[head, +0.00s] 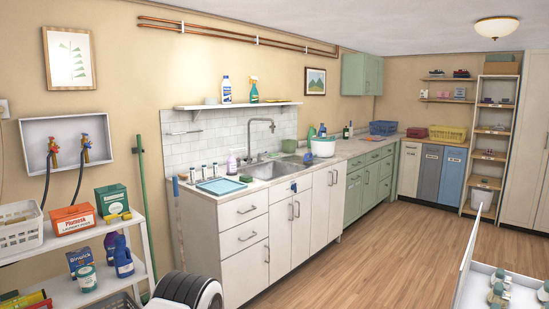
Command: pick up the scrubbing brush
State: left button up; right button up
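I cannot make out a scrubbing brush for certain in the head view. A small yellow object (118,217) lies on the upper shelf of the white rack at left, in front of a green box; it is too small to identify. A small blue object (294,186) is at the front edge of the counter, below the sink, and is also unclear. Neither of my grippers shows in this view.
The white rack (68,243) holds an orange box (73,218), a green box (112,199) and blue bottles. A long counter (262,183) with a sink (268,170) runs along the wall. An open drawer (466,250) stands at lower right. The wooden floor (385,255) between is clear.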

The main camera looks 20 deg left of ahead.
aim_at(305, 159)
jog(key=i+j+u, duration=0.35)
jog(key=i, duration=0.35)
jog(key=i+u, duration=0.35)
jog(key=i, duration=0.4)
jog(key=i+z, duration=0.35)
jog(key=i, duration=0.25)
jog(key=i+j+z, duration=0.1)
jog(key=i+z, duration=0.3)
jog(key=i, duration=0.15)
jog(key=i+j+z, duration=0.35)
jog(key=i, duration=0.25)
